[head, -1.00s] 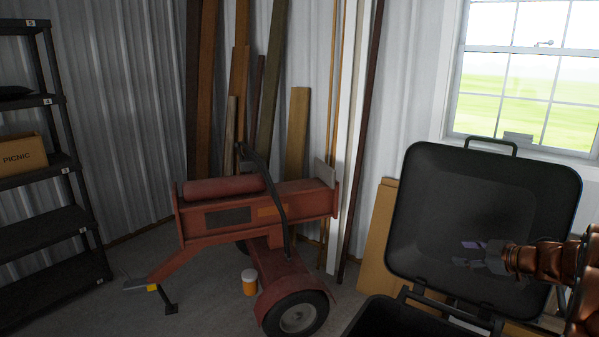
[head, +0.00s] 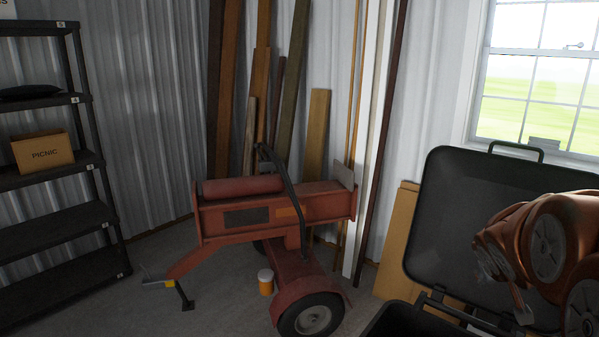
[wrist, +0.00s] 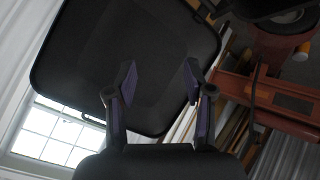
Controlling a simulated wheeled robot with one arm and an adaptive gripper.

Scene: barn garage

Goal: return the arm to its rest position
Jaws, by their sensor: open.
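My gripper (wrist: 158,85) is open in the wrist view, with its two fingers apart and nothing between them. Beyond the fingers is the dark raised lid (wrist: 130,50) of a black box. In the head view my copper-coloured arm (head: 545,240) is folded at the right, in front of that lid (head: 450,200). The gripper's fingertips cannot be made out clearly in the head view.
A red log splitter (head: 270,210) on wheels stands in the middle, with an orange jar (head: 266,284) on the floor beside it. Planks (head: 316,140) lean on the metal wall. A black shelf (head: 60,226) at the left holds a PICNIC box (head: 43,152). A window (head: 530,80) is at right.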

